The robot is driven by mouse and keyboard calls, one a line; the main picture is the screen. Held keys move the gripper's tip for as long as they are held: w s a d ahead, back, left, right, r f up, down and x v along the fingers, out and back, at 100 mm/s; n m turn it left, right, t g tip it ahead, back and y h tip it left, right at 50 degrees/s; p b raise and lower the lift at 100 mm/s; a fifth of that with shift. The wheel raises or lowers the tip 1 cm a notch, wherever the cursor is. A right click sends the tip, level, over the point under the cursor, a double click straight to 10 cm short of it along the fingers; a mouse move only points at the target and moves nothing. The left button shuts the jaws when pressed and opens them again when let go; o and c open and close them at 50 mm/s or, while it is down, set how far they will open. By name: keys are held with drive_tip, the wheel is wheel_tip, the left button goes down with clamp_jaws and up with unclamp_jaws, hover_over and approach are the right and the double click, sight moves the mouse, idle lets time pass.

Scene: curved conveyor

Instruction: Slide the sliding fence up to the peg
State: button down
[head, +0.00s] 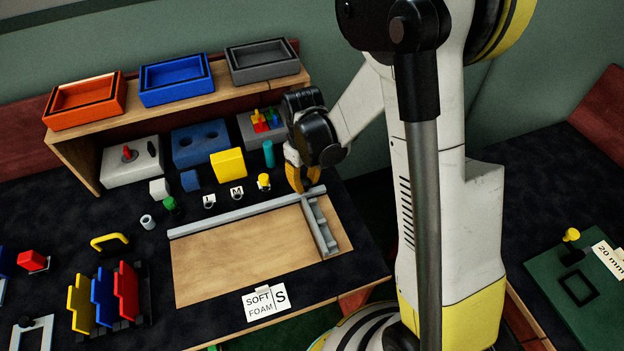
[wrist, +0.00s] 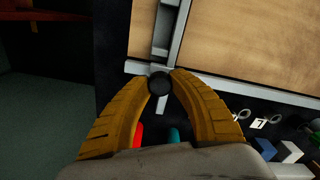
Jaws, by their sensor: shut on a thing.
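The sliding fence (head: 326,238) is a grey crosspiece lying across the right part of a wooden board (head: 240,250). It meets a long grey rail (head: 235,214) along the board's back edge. In the wrist view the fence (wrist: 164,30) runs up from a round black knob (wrist: 160,84) where it crosses the rail (wrist: 250,86). My gripper (head: 303,188) points down at the fence's back end. In the wrist view its yellow fingers (wrist: 160,82) are closed around the black knob. I cannot make out which thing is the peg.
Yellow-topped (head: 263,181) and green-topped (head: 170,204) small items and white labelled tags (head: 237,193) stand behind the rail. A yellow block (head: 228,163) and blue block (head: 200,147) are farther back. A "SOFT FOAM S" card (head: 266,302) lies in front. The board left of the fence looks clear.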

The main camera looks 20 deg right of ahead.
drive_tip(key=a, duration=0.7)
drive_tip(key=shift+a, duration=0.35)
drive_tip(key=c, duration=1.1)
unclamp_jaws()
drive_tip(key=shift+o, duration=0.2)
wheel_tip(320, 180, up, 12)
